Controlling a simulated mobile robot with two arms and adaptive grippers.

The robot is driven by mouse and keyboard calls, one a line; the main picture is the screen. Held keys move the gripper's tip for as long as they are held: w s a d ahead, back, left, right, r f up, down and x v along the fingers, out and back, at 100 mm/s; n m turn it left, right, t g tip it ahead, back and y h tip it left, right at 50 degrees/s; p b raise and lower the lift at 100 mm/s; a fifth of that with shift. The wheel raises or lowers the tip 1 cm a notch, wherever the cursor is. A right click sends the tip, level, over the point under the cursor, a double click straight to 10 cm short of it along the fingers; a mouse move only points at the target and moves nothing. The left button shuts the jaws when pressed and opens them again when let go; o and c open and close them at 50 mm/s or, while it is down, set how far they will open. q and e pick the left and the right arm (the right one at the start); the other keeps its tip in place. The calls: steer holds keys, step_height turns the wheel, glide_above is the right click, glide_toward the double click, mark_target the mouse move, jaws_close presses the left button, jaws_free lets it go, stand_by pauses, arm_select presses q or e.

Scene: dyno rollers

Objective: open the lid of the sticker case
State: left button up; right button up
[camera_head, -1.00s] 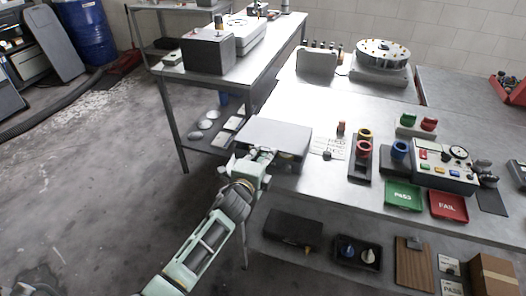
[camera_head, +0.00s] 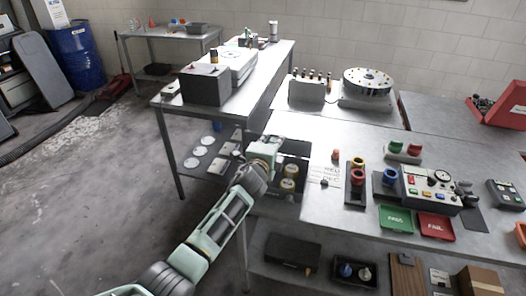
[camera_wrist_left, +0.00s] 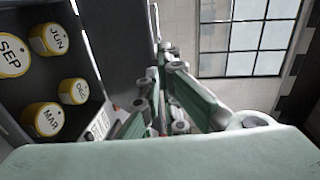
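The sticker case (camera_head: 305,172) sits at the left end of the bench and is open. Rolls with yellow rims show inside it. The wrist view shows the rolls up close, marked SEP (camera_wrist_left: 12,54), JUN, DEC and MAR. A dark panel, apparently the raised lid (camera_wrist_left: 112,45), stands beside the open compartment in the wrist view. My left gripper (camera_head: 273,143) is at the case's upper left, by the lid's edge. Its fingers (camera_wrist_left: 172,75) are close to the panel's edge; whether they grip it is unclear. My right gripper is out of view.
A text card (camera_head: 326,176), roll holders (camera_head: 355,183), green PASS tray (camera_head: 395,219) and red FAIL tray (camera_head: 436,227) lie right of the case. A side table (camera_head: 262,62) with a grey device stands behind. A lower shelf holds a black box (camera_head: 290,250).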

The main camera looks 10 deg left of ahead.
arm_select(q)
steer(key=shift+o, duration=1.7)
steer(key=shift+d, duration=0.45)
steer(key=s+r, duration=0.1)
steer(key=s, duration=1.1)
steer(key=shift+a+r, duration=0.25)
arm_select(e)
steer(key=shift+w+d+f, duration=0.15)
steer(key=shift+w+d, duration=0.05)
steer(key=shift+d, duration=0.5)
arm_select(q)
steer(key=shift+w+f, duration=0.1)
